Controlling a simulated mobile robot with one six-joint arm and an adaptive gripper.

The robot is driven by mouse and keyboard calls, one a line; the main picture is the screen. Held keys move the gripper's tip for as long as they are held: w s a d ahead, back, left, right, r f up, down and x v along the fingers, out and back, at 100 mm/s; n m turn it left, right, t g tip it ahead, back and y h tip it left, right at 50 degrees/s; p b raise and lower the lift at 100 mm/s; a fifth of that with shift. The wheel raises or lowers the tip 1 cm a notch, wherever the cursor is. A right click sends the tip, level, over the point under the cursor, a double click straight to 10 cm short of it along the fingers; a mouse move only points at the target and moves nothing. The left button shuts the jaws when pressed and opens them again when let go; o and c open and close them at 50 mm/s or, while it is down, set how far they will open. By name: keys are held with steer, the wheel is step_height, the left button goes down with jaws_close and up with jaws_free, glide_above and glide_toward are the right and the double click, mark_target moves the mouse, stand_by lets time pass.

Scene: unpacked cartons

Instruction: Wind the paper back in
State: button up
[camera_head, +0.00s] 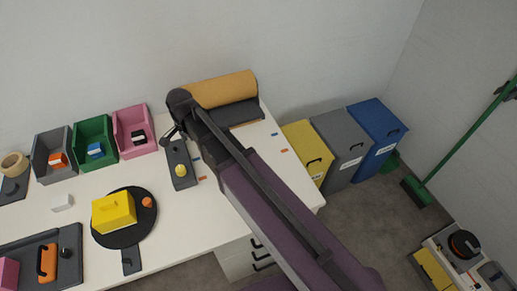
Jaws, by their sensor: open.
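A roll of tan-brown paper (222,89) lies on a dark holder (240,113) at the back right of the white table. My arm crosses the view from the lower right and covers part of the holder's left side. My gripper (169,132) is at the arm's far end, just left of the roll, small and partly hidden by the arm. It is open, and I see nothing held in it. Any loose length of paper or winding handle is hidden or too small to tell.
A dark board with a yellow knob (180,170) lies below my gripper. Pink (135,148), green and grey bins stand to the left. A round black plate (140,232) bears a yellow box. Yellow, grey and blue bins (377,135) stand on the floor at right.

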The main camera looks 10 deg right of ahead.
steer(key=s+d+f+n+b, duration=0.1)
steer(key=d+n, duration=0.2)
steer(key=d, duration=0.8)
steer(key=s+d+f+n+b, duration=0.2)
steer(key=d+n, duration=0.1)
steer(key=d, duration=0.8)
steer(key=shift+d+f, duration=0.15)
steer(key=shift+f, duration=0.1)
steer(key=shift+s, duration=0.1)
steer(key=s+d+n, duration=0.2)
steer(key=s+d, duration=0.1)
steer(key=d, duration=0.4)
steer(key=shift+s+n, duration=0.2)
steer(key=shift+n, duration=0.1)
stand_by(1.6)
